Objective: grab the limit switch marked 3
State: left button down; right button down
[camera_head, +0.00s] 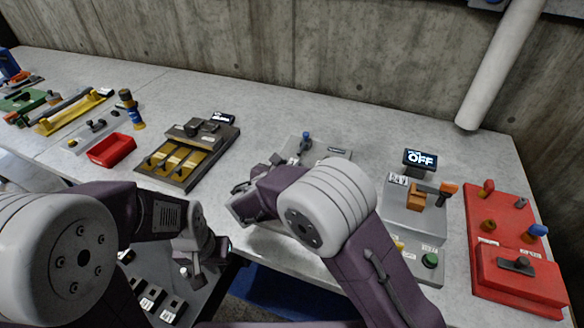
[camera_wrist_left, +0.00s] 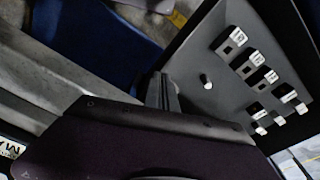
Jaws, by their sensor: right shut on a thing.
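Several small black-and-silver switches (camera_wrist_left: 254,60) with white labels sit in a dark tray (camera_wrist_left: 215,105) in the left wrist view. Their numbers are too small to read surely, so I cannot tell which is marked 3. In the head view, some of these switches (camera_head: 150,298) show at the lower left. My left gripper (camera_head: 212,255) is close above the tray's far right part; its jaws are not clear, and no switch shows between them. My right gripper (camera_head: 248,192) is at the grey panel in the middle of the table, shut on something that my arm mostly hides.
A wooden-slotted box (camera_head: 188,155), a red tray (camera_head: 110,150) and a yellow-handled unit (camera_head: 70,112) stand to the left. A grey panel with an OFF display (camera_head: 420,159) and a red panel (camera_head: 515,245) stand to the right. A light peg (camera_wrist_left: 206,82) rises from the switch tray.

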jog(key=shift+f, duration=0.15)
notch_tip(320, 180, up, 4)
jog(key=shift+w+r+p, duration=0.15)
jog(key=shift+p, duration=0.4)
jog(key=s+d+r, duration=0.6)
jog(key=s+d, duration=0.2)
jog(key=shift+s+r, duration=0.35)
